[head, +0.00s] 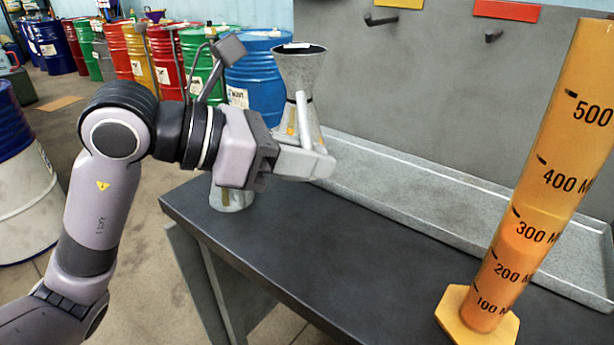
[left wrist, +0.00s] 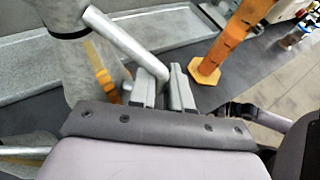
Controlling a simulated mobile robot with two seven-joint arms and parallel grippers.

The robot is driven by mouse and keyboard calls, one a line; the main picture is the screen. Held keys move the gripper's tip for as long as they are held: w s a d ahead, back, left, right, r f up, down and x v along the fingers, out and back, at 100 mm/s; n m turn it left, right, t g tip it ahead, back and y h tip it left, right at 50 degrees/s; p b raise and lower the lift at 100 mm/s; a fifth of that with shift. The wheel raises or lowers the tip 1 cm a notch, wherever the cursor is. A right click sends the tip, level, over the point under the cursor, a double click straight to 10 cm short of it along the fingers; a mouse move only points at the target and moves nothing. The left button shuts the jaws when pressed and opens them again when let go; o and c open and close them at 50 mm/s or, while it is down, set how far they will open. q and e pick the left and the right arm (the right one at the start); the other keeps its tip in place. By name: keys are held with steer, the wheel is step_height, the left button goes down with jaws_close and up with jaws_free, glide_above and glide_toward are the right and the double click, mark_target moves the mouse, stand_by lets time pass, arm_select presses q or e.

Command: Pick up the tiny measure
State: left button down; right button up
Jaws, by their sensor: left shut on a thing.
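A grey metal measure (head: 301,70) with a flared top, a narrow waist and a wide lower body stands upright in the head view, at the table's far left edge. A straight pale handle slants down its side. In the left wrist view the measure (left wrist: 70,60) is at the upper left, with a yellow strip on its body. My left gripper (head: 318,165) is shut on the handle's lower end; its fingers (left wrist: 166,84) meet there in the left wrist view. The gripper hides the measure's base, so I cannot tell whether it touches the table. My right gripper is not in view.
A second metal vessel (head: 232,198) stands partly hidden behind my left gripper at the table's corner. A tall orange graduated cylinder (head: 545,190) stands at the right. A long metal tray (head: 420,190) runs along the wall. The dark table (head: 350,265) is clear in the middle.

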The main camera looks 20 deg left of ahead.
mark_target(299, 64)
arm_select(q)
steer(key=shift+r+p, duration=0.35)
steer(key=shift+r, duration=2.7)
